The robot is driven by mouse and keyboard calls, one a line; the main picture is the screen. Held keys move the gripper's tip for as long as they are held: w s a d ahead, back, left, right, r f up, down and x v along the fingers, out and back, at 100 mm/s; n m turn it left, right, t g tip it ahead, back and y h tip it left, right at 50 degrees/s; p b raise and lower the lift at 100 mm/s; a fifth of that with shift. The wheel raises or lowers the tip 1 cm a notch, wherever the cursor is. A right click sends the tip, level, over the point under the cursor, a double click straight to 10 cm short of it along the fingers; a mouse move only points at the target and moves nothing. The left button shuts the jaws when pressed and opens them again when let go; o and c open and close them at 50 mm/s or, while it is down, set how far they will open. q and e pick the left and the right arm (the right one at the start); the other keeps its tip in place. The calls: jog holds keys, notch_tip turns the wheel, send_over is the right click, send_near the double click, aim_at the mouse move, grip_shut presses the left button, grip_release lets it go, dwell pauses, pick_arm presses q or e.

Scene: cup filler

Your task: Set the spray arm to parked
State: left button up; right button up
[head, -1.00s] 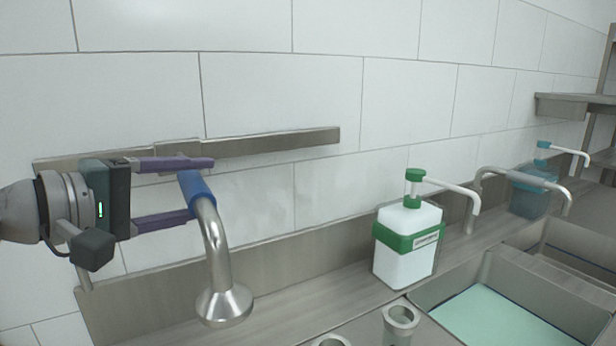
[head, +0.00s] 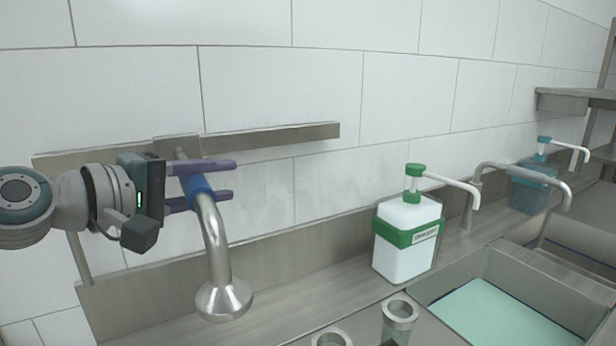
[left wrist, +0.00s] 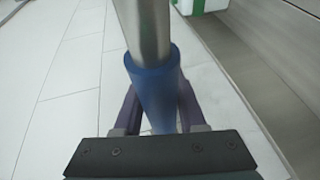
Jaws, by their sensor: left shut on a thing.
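The spray arm is a bent steel pipe (head: 213,238) with a blue sleeve (head: 195,187). It rises from a round flange on the steel ledge and leans up and back toward the wall in the head view. My left gripper (head: 228,180), with purple fingers, is shut on the blue sleeve. In the left wrist view the blue sleeve (left wrist: 153,85) lies between the fingers, and the steel pipe (left wrist: 143,28) runs up from it. Part of the sleeve is hidden behind the fingers. My right gripper is not in view.
A steel rail (head: 280,137) runs along the tiled wall behind the gripper. A white and green pump bottle (head: 405,240) stands right of the pipe, with a faucet (head: 520,174) and a blue pump bottle (head: 530,190) beyond. A sink basin (head: 455,278) and two metal cups (head: 399,312) are in front.

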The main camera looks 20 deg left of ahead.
pick_arm(q)
grip_shut()
dwell(0.9)
